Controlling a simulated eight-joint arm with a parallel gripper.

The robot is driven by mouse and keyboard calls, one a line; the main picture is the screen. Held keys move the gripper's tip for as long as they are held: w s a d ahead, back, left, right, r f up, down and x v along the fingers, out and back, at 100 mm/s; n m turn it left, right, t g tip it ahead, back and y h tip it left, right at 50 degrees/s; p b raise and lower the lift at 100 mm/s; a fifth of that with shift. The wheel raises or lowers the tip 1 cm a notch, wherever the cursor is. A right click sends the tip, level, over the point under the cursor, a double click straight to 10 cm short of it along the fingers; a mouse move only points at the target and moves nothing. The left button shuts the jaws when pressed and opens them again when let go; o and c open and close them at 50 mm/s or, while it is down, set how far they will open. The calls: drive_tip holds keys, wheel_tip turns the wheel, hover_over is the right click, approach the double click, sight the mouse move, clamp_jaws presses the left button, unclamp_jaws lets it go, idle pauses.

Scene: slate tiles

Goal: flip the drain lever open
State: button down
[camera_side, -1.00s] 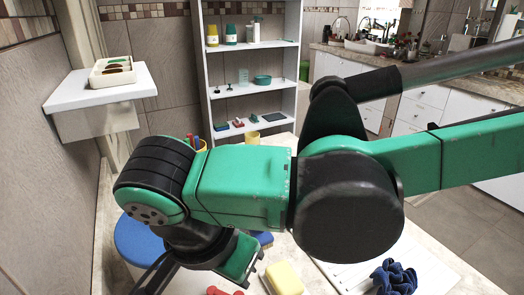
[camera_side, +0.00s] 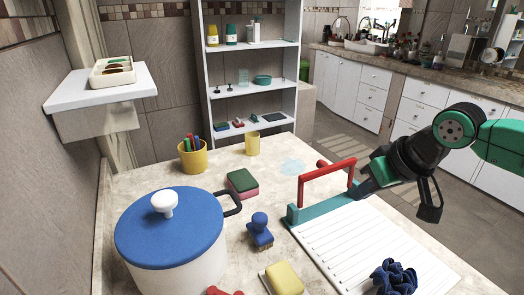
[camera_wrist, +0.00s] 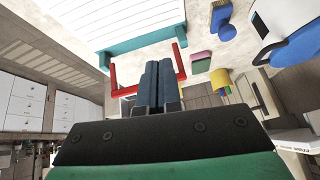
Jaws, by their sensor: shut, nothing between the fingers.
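The drain lever is a red U-shaped handle (camera_side: 327,171) standing up from the teal strip (camera_side: 318,207) at the far end of a white ribbed drainboard (camera_side: 345,245). In the wrist view the lever (camera_wrist: 113,77) shows on both sides of my fingers, which hide part of its bar. My gripper (camera_side: 364,188) is at the right end of the lever in the side view, low over the teal strip. Its two dark fingers (camera_wrist: 158,66) are together with nothing between them. I cannot tell whether they touch the lever.
A white pot with a blue lid (camera_side: 170,235) stands at left. A crumpled blue cloth (camera_side: 393,278) lies on the drainboard.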

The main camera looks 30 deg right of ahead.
drive_tip(key=shift+s+d+f+n+t, duration=0.15)
drive_tip(key=shift+d, duration=0.25)
drive_tip(key=shift+s+d+f+n+t, duration=0.1)
drive_tip(key=shift+d+n+t, duration=0.05)
drive_tip(key=shift+d, duration=0.25)
drive_tip(key=c, duration=1.2)
unclamp_jaws()
drive_tip(key=shift+d, duration=0.25)
drive_tip(key=o, duration=0.4)
drive_tip(key=shift+w+a+f+n, duration=0.1)
drive_tip(key=shift+a+n, duration=0.25)
drive_tip(key=shift+n, duration=0.25)
drive_tip(key=shift+c, duration=0.2)
drive_tip(key=shift+o, duration=0.6)
drive_tip(key=w+a+n+g+y, duration=0.1)
drive_tip(key=a+n+y, duration=0.1)
drive_tip(key=a+n, duration=0.3)
drive_tip(key=a+f, duration=0.1)
drive_tip(key=a, duration=0.3)
drive_tip(key=shift+w+a+g, duration=0.15)
drive_tip(key=shift+w+g, duration=0.15)
drive_tip(key=n+g+y, duration=0.2)
drive_tip(key=n+g, duration=0.1)
drive_tip(key=n, duration=0.4)
hover_over(241, 292)
drive_tip(key=s+d, duration=0.2)
wheel_tip(241, 292, down, 4)
drive_tip(key=r, duration=0.1)
drive_tip(key=shift+h, duration=0.3)
drive_tip(key=shift+x, duration=3.05)
